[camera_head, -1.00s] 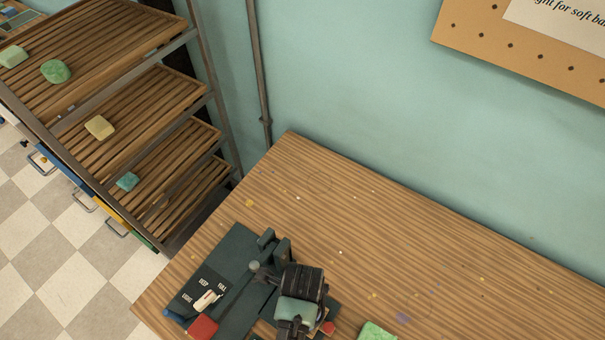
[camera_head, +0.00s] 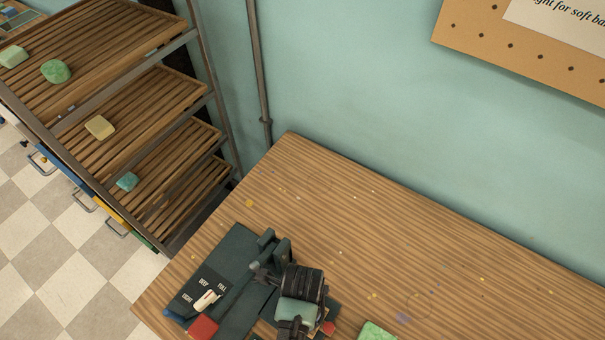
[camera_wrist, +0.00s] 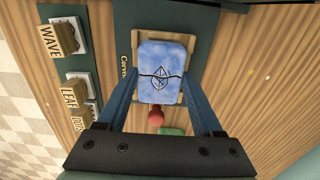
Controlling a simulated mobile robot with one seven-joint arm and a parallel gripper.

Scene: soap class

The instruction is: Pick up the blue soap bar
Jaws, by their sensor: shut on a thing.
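The blue soap bar (camera_wrist: 165,72) shows in the wrist view, with a leaf mark and a dark wavy line pressed across its face. It lies over a light wooden plate (camera_wrist: 137,50) on a dark green fixture. My gripper (camera_wrist: 164,85) is shut on it, with one blue finger along each side of the bar. Whether the bar touches the plate cannot be told. In the head view my dark arm covers this spot, and the blue bar is not visible there.
Stamps marked WAVE (camera_wrist: 58,38) and LEAF (camera_wrist: 75,92) stand left of the bar. A red knob (camera_wrist: 155,117) is close below it. A green soap (camera_head: 377,332) lies on the wooden table (camera_head: 330,190), whose far part is mostly clear. A slatted rack (camera_head: 150,85) stands left.

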